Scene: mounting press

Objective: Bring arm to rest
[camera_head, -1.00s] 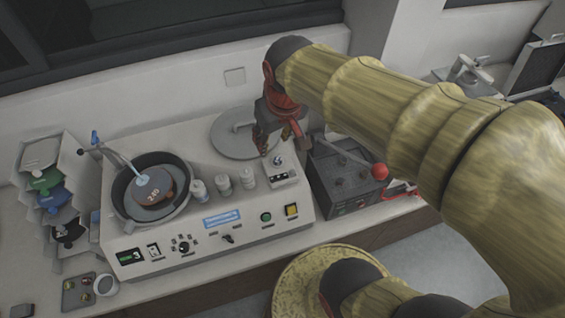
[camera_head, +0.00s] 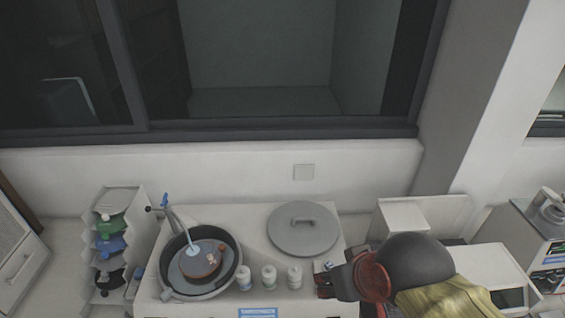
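My gripper (camera_head: 325,286) is at the lower right of the picture, low over the right end of the white polishing machine (camera_head: 262,225). Its dark fingers point left, beside the small white bottles. Whether the fingers are open or shut does not show clearly, and I see nothing held. My arm's red wrist ring, dark joint and yellow link extend to the lower right and hide the machine's right corner.
The machine carries a round bowl (camera_head: 230,279) with a disc, a grey round lid (camera_head: 303,229) and three white bottles (camera_head: 269,276). A rack of coloured packs (camera_head: 110,242) stands left. White equipment (camera_head: 492,263) stands right. Wall and window are behind.

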